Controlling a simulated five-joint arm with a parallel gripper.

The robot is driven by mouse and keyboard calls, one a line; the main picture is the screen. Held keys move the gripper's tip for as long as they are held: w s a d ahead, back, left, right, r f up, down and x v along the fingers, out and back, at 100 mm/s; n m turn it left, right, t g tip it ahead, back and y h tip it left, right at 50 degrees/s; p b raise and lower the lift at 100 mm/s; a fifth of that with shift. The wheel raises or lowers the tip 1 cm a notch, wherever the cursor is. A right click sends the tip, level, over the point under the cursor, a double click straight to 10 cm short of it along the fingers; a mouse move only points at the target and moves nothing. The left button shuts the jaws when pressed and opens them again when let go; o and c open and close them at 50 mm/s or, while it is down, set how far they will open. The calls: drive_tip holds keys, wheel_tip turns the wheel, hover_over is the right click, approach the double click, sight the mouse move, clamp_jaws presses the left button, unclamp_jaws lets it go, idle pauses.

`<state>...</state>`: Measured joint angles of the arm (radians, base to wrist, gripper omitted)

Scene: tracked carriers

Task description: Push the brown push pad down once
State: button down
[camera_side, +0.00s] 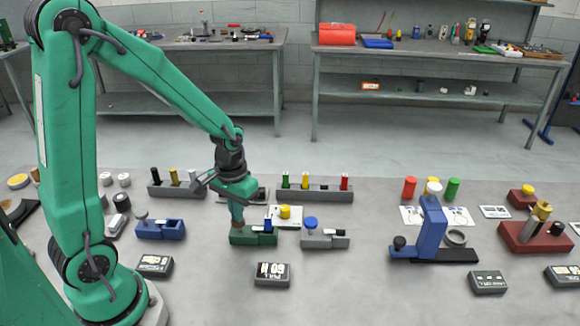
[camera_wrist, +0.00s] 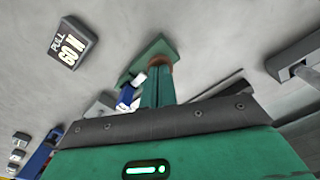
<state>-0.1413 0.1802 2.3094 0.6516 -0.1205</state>
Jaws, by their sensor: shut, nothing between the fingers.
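The brown push pad (camera_side: 237,227) sits on the left part of a dark green block (camera_side: 262,239) near the middle of the table. My gripper (camera_side: 237,219) is shut and empty, pointing down, with its fingertips right over the pad. In the wrist view the shut fingers (camera_wrist: 158,68) cover much of the pad, and only a brown rim (camera_wrist: 162,58) shows around their ends. The fingertips look at or very near the pad; I cannot tell if they touch it or how far down it is.
A grey block with a blue knob (camera_side: 311,225) stands close on the right, and a blue block (camera_side: 160,229) on the left. A dark "PULL" sign block (camera_side: 272,274) lies in front. Pegged racks (camera_side: 315,190) stand behind. The table front is mostly clear.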

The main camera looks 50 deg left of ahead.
drive_tip(key=shift+r, duration=2.15)
drive_tip(key=shift+r, duration=0.1)
drive_tip(key=shift+s+d+r, duration=0.2)
drive_tip(key=shift+r, duration=0.4)
drive_tip(key=s+d+r+m+t, duration=0.3)
drive_tip(key=s+r, duration=0.5)
drive_tip(key=r, duration=0.4)
drive_tip(key=d+t, duration=0.1)
drive_tip(key=t, duration=0.1)
drive_tip(key=shift+s+r+t, duration=0.3)
drive_tip(key=shift+s, duration=0.1)
